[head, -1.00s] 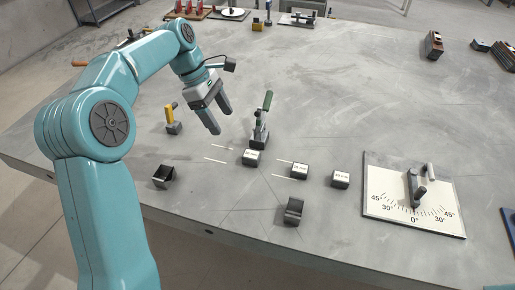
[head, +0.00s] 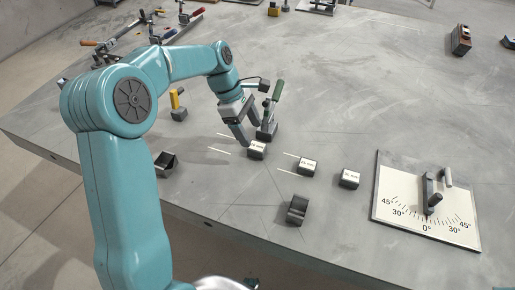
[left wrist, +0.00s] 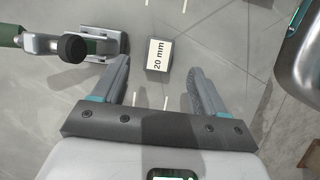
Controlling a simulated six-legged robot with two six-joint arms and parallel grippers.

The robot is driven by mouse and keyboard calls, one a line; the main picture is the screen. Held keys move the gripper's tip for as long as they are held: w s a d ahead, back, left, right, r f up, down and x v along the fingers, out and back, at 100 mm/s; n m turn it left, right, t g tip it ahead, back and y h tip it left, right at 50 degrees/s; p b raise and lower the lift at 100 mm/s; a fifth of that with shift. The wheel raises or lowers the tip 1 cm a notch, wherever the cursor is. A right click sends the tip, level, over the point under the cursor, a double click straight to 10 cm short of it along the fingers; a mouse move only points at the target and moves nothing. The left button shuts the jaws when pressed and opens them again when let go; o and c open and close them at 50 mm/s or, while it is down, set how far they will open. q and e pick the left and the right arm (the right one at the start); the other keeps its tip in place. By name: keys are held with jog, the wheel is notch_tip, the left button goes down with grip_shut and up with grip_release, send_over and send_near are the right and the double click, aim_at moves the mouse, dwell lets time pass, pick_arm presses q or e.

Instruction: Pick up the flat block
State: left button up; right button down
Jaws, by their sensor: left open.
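Three small dark blocks with white labelled tops sit in a row on the grey table: a left one (head: 257,151), a middle one (head: 307,167) and a right one (head: 349,179). I cannot tell from their shape which is the flat block. My left gripper (head: 251,136) is open and empty, pointing down just behind the left block. In the left wrist view, a block marked 20 mm (left wrist: 159,54) lies just ahead of the open fingertips, roughly centred between them. My right gripper is not in view.
A green-handled clamp (head: 268,130) stands close beside the left gripper. It also shows in the left wrist view (left wrist: 95,45). A dark bracket (head: 297,209) and an open dark holder (head: 166,163) stand nearer the front edge. An angle plate (head: 395,222) lies right.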

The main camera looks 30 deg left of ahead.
aim_at(257, 146)
pick_arm(q)
jog(key=x, duration=0.5)
jog(key=shift+a+f+b, duration=0.1)
jog(key=shift+f+b, duration=0.2)
jog(key=shift+f, duration=0.1)
jog(key=shift+r, duration=0.1)
grip_shut()
